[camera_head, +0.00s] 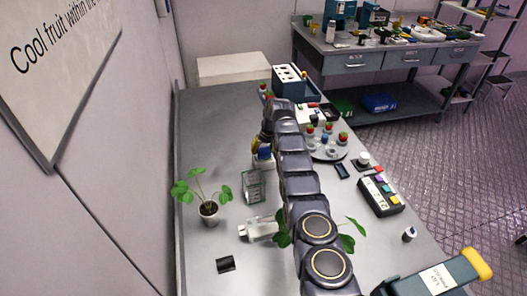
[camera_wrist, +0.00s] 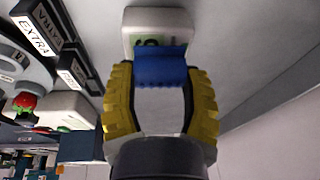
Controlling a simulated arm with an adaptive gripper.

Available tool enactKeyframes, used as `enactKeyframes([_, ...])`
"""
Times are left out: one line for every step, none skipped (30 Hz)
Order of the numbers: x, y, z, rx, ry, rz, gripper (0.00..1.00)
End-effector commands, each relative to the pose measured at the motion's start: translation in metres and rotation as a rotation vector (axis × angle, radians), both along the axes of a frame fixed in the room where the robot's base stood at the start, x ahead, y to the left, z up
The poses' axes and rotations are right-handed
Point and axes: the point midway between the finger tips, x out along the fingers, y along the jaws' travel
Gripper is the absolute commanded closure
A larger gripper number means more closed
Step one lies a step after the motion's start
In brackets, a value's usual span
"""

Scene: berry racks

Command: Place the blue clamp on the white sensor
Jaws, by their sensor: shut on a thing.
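My gripper (camera_wrist: 160,90) has ribbed yellow fingers, closed on the blue clamp (camera_wrist: 160,67), which spans between the fingertips. A white device with a small green screen, likely the white sensor (camera_wrist: 158,18), is just beyond the clamp in the wrist view. The clamp overlaps its near edge there; I cannot tell whether they touch. In the head view, my gripper (camera_head: 261,142) points down over the table left of my arm, with the blue clamp (camera_head: 264,153) below it. A white shape beneath is partly hidden by the clamp.
A potted plant (camera_head: 208,210), a black block (camera_head: 226,264) and a white bottle-like object (camera_head: 259,229) are nearer. A round berry rack (camera_head: 327,150) is right of my arm.

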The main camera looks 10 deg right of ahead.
Motion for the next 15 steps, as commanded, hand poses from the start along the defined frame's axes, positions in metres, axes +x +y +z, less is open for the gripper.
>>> enactKeyframes([0.0, -0.0001, -0.0065, 0.0, -0.001, 0.0, 0.68])
enactKeyframes([-0.0001, -0.0001, -0.0091, 0.0, -0.001, 0.0, 0.68])
enactKeyframes([-0.0002, 0.0, -0.0107, 0.0, -0.001, 0.0, 0.68])
enactKeyframes([-0.0001, 0.0, -0.0109, 0.0, -0.001, 0.0, 0.68])
enactKeyframes([-0.0001, -0.0001, -0.0106, 0.0, -0.001, 0.0, 0.68])
enactKeyframes([0.0, 0.0, -0.0102, 0.0, -0.001, 0.0, 0.68])
enactKeyframes([0.0, 0.0, -0.0101, 0.0, -0.001, 0.0, 0.68])
enactKeyframes([0.0, 0.0, -0.01, 0.0, -0.001, 0.0, 0.68])
enactKeyframes([0.0, 0.0001, -0.01, 0.0, -0.001, 0.0, 0.68])
enactKeyframes([0.0, 0.0, -0.0104, 0.0, -0.001, 0.0, 0.68])
enactKeyframes([0.0, 0.0001, -0.0112, 0.0, -0.001, 0.0, 0.68])
enactKeyframes([-0.0002, 0.0001, -0.013, 0.0, 0.0, 0.0, 0.68])
enactKeyframes([-0.0004, 0.0002, -0.0145, 0.0, 0.001, 0.0, 0.68])
enactKeyframes([-0.0005, 0.0002, -0.0138, 0.0, 0.001, 0.0, 0.38])
enactKeyframes([-0.0005, 0.0002, -0.0135, 0.0, 0.001, 0.0, 0.25])
